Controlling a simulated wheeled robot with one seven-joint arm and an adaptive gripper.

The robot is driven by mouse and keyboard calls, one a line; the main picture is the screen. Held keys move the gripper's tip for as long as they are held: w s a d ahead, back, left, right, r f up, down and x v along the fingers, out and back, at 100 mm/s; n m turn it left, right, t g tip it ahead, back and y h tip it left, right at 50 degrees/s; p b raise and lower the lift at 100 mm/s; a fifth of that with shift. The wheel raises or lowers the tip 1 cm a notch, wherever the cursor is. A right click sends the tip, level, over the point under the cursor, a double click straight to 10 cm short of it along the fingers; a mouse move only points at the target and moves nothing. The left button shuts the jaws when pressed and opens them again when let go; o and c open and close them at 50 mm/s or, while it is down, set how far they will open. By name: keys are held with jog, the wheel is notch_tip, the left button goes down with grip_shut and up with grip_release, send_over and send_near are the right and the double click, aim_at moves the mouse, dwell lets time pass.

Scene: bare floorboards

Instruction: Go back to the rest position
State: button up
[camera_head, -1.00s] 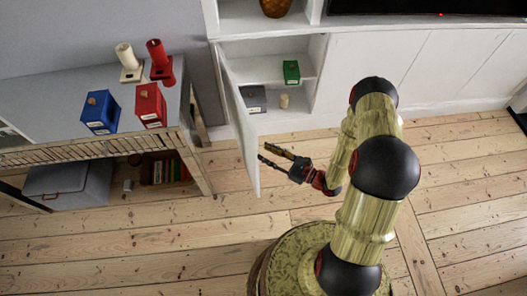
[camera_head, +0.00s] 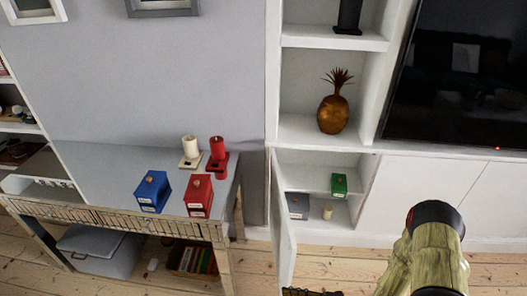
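Only a dark sliver of my gripper (camera_head: 311,292) shows at the bottom edge, just right of the open cabinet door. The rest of it is cut off, so whether it is open or shut cannot be told. A black joint and a yellowish link of my arm (camera_head: 434,245) rise at the lower right, in front of the white cabinet.
The white door (camera_head: 284,230) stands open; inside are a green box (camera_head: 339,185), a grey box (camera_head: 298,206) and a small beige cylinder (camera_head: 327,211). The side table (camera_head: 110,180) at left holds a blue box (camera_head: 152,191), a red box (camera_head: 199,195) and two candles.

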jog(key=s+d+r+n+g+h, duration=0.35)
jog(key=d+r+n+h, duration=0.2)
jog(key=r+n, duration=0.3)
jog(key=s+d+r+n+g+h, duration=0.3)
jog(key=s+d+r+n+h, duration=0.2)
jog(key=r+n+h, duration=0.4)
notch_tip(320, 180, up, 22)
jog(key=n+t+h, duration=0.1)
jog(key=n+t, duration=0.3)
jog(key=t, duration=0.4)
jog(key=shift+s+f, duration=0.15)
jog(key=shift+s, duration=0.1)
jog(key=shift+n, duration=0.25)
